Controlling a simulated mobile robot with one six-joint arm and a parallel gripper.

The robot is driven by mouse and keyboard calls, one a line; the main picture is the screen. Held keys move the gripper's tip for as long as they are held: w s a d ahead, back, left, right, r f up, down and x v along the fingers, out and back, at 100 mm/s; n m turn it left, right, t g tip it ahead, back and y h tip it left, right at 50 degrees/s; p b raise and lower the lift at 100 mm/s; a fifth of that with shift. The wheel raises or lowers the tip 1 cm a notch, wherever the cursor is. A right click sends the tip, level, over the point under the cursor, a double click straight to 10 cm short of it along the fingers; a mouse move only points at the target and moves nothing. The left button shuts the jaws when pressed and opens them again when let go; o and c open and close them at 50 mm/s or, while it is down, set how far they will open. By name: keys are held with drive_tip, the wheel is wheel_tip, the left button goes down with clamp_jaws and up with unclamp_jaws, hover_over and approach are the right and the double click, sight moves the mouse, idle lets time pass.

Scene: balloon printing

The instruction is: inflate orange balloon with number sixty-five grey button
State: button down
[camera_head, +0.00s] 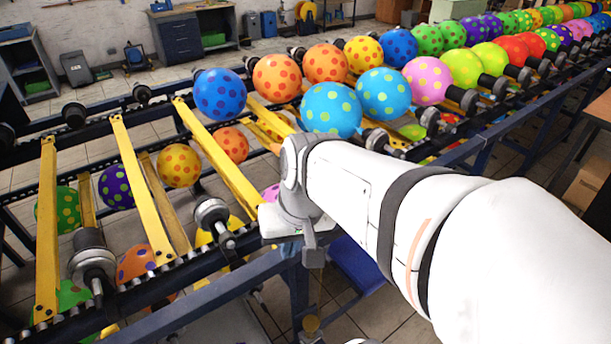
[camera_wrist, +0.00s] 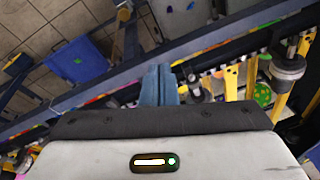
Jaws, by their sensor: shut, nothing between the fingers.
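In the wrist view my gripper (camera_wrist: 159,84) has its grey-blue fingers together, empty, over the blue side rail of the balloon line. Two orange balloons with red dots, one (camera_head: 277,78) and another (camera_head: 325,63), sit on the upper row in the head view. An orange balloon (camera_head: 231,145) hangs lower, behind the yellow bars. An orange balloon with purple dots (camera_head: 138,262) is partly hidden under the near rail. I cannot make out a number sixty-five or a grey button in either view.
Yellow bars (camera_head: 141,190) cross the blue-railed line (camera_head: 180,274), with dark nozzle holders (camera_head: 92,262) along its edges. Many dotted balloons fill the line to the back right. A blue bin (camera_wrist: 78,60) stands on the tiled floor beside the rail.

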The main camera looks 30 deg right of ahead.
drive_tip(key=w+d+f+m+t+y+b, duration=0.1)
drive_tip(key=w+d+f+m+y+b, duration=0.15)
drive_tip(key=f+m+y+b, duration=0.35)
drive_tip(key=w+d+f+m+t+y+b, duration=0.1)
drive_tip(key=w+f+m+t+y+b, duration=0.2)
drive_tip(key=f+m, duration=0.55)
drive_tip(key=w+d+f+m+t+h+b, duration=0.1)
drive_tip(key=d+f+m+t+h+b, duration=0.1)
drive_tip(key=d+m, duration=0.4)
drive_tip(key=w+d+f+m+t+h+b, duration=0.1)
drive_tip(key=d+m+t, duration=0.4)
drive_tip(key=d, duration=0.5)
drive_tip(key=w+d+f+m+t+h+b, duration=0.1)
drive_tip(key=d+f+m+t+h+b, duration=0.2)
drive_tip(key=d+m, duration=0.3)
drive_tip(key=shift+w+d+f+m+t+h+b, duration=0.2)
drive_tip(key=shift+d+m+t+h+b, duration=0.3)
drive_tip(key=shift+d, duration=0.6)
drive_tip(key=shift+w, duration=0.1)
drive_tip(key=w, duration=0.4)
drive_tip(key=w+a, duration=0.1)
drive_tip(key=w, duration=0.3)
drive_tip(key=w+a, duration=0.1)
drive_tip(key=w, duration=0.4)
drive_tip(key=shift+f+p, duration=0.1)
drive_tip(key=shift+p, duration=0.25)
drive_tip(key=shift+w+a, duration=0.1)
drive_tip(key=shift+w, duration=0.2)
